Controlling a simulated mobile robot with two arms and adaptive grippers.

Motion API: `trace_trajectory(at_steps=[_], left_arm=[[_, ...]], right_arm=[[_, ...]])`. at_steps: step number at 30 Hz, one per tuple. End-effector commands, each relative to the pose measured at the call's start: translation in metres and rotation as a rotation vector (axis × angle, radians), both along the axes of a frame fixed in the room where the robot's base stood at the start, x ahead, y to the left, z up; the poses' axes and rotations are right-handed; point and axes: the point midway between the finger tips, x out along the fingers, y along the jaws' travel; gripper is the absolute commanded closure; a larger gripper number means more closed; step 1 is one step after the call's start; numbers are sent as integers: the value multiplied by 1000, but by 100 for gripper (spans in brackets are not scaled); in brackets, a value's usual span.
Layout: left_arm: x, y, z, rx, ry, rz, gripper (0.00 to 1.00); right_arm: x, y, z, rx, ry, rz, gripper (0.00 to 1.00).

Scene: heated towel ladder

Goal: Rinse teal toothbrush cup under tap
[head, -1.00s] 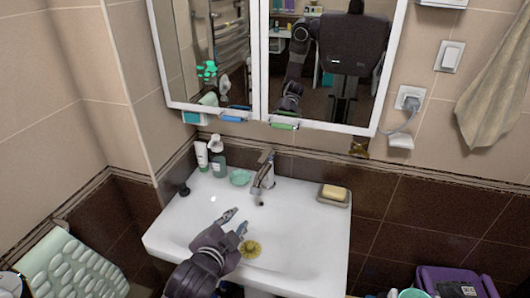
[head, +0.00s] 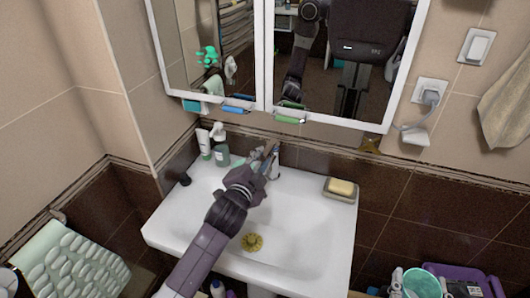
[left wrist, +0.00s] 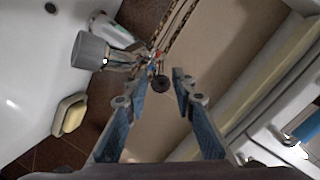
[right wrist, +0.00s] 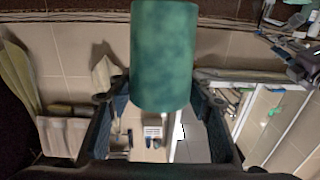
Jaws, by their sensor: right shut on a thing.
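The teal cup (right wrist: 164,55) fills the upper middle of the right wrist view, between the fingers of my right gripper (right wrist: 160,92), which is shut on it. In the head view a round teal rim (head: 422,283) shows low at the right; I cannot tell there how the fingers sit on it. My left gripper (head: 266,156) reaches over the basin to the chrome tap (head: 274,165). In the left wrist view my left gripper (left wrist: 165,72) has its fingers apart and empty, and the tap (left wrist: 92,50) is just left of them. The gripper partly hides the tap in the head view.
The white basin (head: 310,225) has a yellow drain piece (head: 252,242). Soap (head: 341,187) sits in a dish on its right rim. A tube (head: 204,144) and pump bottle (head: 220,152) stand at back left. The mirror cabinet (head: 264,60) hangs above; a purple bin (head: 470,272) is low right.

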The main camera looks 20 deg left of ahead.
Motion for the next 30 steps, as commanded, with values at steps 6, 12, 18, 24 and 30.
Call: trace_trajectory(at_steps=[6,12,18,24,30], left_arm=[[27,0,-6,-1,1,1,76],[36,0,-8,-2,1,0,76],[37,0,-9,-2,1,0,76],[37,0,-9,-1,1,0,88],[37,0,-9,-1,1,0,100]], right_arm=[[0,0,4,0,-1,0,79],[0,0,4,0,-1,0,79],[0,0,4,0,-1,0,79],[0,0,4,0,-1,0,79],[0,0,4,0,-1,0,79]])
